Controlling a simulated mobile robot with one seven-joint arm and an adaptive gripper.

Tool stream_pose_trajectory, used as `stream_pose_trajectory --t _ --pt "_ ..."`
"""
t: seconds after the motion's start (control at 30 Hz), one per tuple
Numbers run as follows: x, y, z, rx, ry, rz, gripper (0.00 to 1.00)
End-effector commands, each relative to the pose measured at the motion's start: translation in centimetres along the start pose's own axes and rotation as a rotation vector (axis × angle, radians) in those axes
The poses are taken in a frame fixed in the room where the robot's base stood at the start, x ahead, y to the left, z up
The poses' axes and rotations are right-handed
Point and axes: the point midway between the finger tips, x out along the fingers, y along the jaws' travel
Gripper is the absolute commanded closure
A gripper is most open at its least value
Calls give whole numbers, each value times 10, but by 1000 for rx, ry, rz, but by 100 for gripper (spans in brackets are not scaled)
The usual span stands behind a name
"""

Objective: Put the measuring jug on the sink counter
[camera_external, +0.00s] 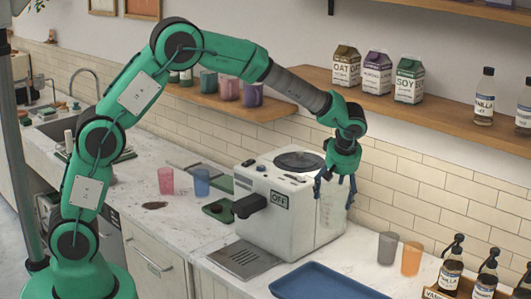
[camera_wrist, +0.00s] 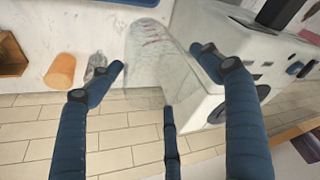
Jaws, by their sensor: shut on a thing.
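The measuring jug (camera_external: 331,211) is clear, with red markings that show in the wrist view (camera_wrist: 152,45). It is at the right side of the white coffee machine. My gripper (camera_external: 335,189) points down over it and is shut on it, with the fingers on either side of the jug in the wrist view (camera_wrist: 160,60). I cannot tell whether the jug's base touches the counter. The sink counter (camera_external: 135,172) is at the left, with a sink (camera_external: 66,122) and tap at its far end.
The coffee machine (camera_external: 275,205) stands between the jug and the sink counter. A pink cup (camera_external: 166,181) and blue cup (camera_external: 202,182) stand left of it. Grey (camera_external: 388,248) and orange (camera_external: 411,259) cups, bottles and a blue tray (camera_external: 322,283) lie right. Shelves hang above.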

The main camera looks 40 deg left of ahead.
Motion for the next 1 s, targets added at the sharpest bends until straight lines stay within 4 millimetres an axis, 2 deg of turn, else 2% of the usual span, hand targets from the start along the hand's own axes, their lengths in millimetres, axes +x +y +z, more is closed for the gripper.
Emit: stream_pose_trajectory --t 0.03,0.2,0.53,0.87,1.0 --pt "-21 2 -9 -4 2 6 67" --pt "-74 1 -31 -2 1 4 67" --pt "-141 0 -58 -1 1 2 67" --pt "-115 -46 -116 -102 0 -42 67" --pt "-103 -78 -151 -167 0 -68 67"
